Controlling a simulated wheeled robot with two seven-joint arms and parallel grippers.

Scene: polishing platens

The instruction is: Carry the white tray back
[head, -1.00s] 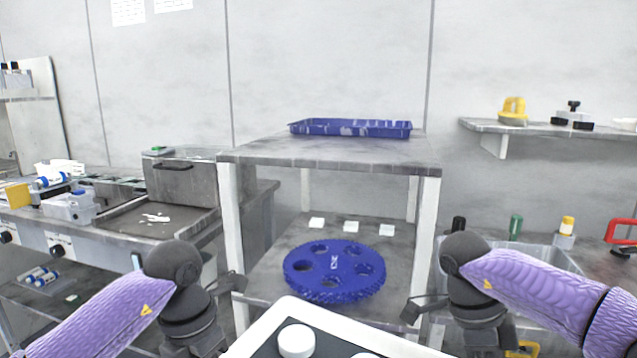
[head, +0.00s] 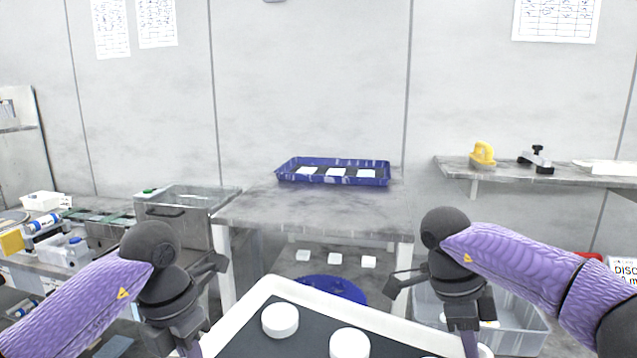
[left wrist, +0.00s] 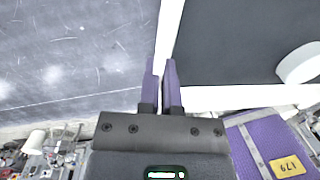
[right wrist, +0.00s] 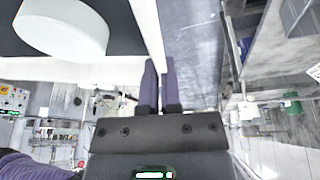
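The white tray (head: 250,302) is at the bottom centre of the head view, with a dark liner and white discs (head: 280,319) (head: 350,344) on it. Its near part is cut off by the frame. My left gripper (left wrist: 163,85) has its fingers close together on either side of the tray's white rim in the left wrist view. My right gripper (right wrist: 160,85) holds the opposite rim the same way in the right wrist view. The tray is held in front of me, short of the grey bench, and looks about level.
A grey bench (head: 310,210) stands ahead, with a blue tray (head: 335,181) holding white squares on top. Its lower shelf has white squares (head: 338,259) and a blue disc (head: 333,286), partly hidden by the white tray. A wall shelf (head: 540,175) is right, a cluttered counter left.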

